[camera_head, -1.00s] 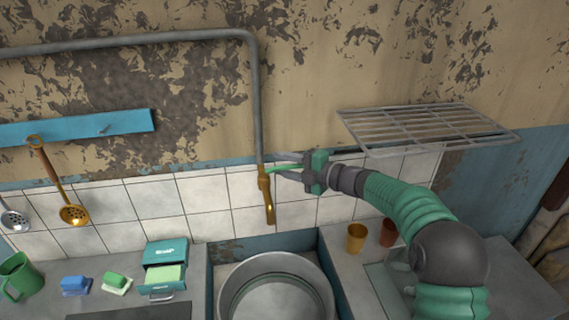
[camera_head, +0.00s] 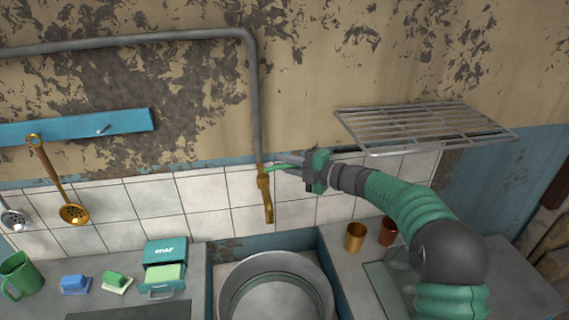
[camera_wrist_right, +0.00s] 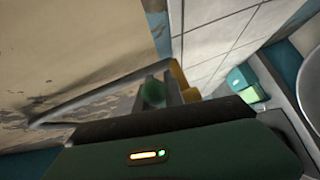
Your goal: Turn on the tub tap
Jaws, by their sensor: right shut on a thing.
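The brass tub tap (camera_head: 265,193) hangs at the end of the grey pipe on the tiled wall, above the round metal tub (camera_head: 322,283). Its green handle (camera_head: 270,166) sticks out to the right. My right gripper (camera_head: 284,166) is at the tap's right side, shut on the green handle. In the right wrist view the handle's round green end (camera_wrist_right: 153,93) shows between the fingers, with part of the brass tap (camera_wrist_right: 179,76) behind. Part of the handle is hidden by the fingers. My left gripper is not in view.
A wire rack (camera_head: 425,128) is on the wall to the right, above my forearm. Two cups, gold (camera_head: 355,237) and brown (camera_head: 388,231), stand on the right counter below my arm. A soap box (camera_head: 166,253), sponges and a green mug (camera_head: 19,276) are on the left counter.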

